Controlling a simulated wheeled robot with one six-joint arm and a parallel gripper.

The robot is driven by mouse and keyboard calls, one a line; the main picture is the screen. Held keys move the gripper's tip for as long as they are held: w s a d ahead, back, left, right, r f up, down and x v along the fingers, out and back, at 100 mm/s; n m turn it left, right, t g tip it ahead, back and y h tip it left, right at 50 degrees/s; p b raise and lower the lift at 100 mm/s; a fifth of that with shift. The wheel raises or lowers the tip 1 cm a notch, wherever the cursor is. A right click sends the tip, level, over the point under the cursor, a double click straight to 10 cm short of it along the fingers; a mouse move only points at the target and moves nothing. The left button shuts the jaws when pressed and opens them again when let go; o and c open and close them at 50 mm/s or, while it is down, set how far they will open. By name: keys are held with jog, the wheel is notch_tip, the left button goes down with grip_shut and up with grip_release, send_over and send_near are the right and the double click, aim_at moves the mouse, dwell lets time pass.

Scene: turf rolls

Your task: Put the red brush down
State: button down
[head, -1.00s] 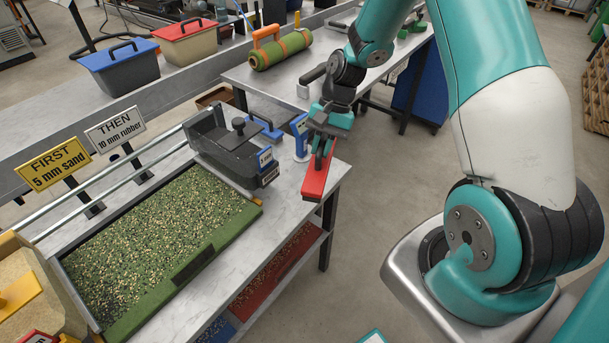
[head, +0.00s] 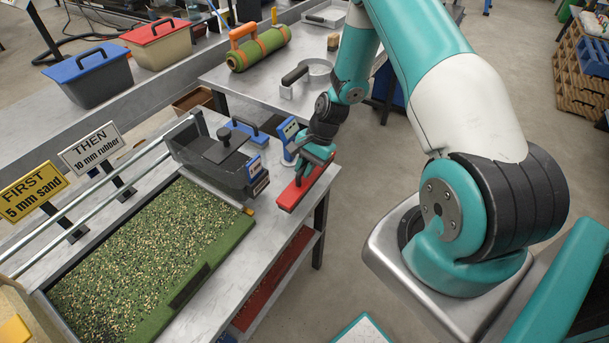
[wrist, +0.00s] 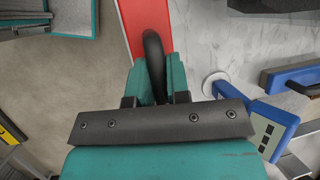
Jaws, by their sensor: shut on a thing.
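The red brush (head: 296,194) is a long red block with a dark handle. It is at the right end of the near bench (head: 238,232), over the bench's edge region; I cannot tell whether it touches the top. My gripper (head: 312,163) is above the brush and shut on its handle. In the wrist view, the black curved handle (wrist: 155,55) stands between the teal fingers of my gripper (wrist: 155,88), and the red block (wrist: 132,18) shows beyond them. The brush's underside is hidden.
A dark spreader box (head: 215,158) and a granule-covered turf tray (head: 140,255) fill the bench to the left. A blue-handled tool (head: 240,128) and a blue-and-white device (head: 288,140) stand close behind the brush. A rolled turf (head: 258,50) lies on the far table.

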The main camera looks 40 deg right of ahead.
jog(key=shift+f+p, duration=0.35)
jog(key=shift+f, duration=1.8)
jog(key=c, duration=1.5)
grip_release()
jog(key=shift+f, duration=0.2)
jog(key=o, duration=0.4)
jog(key=shift+r, duration=0.1)
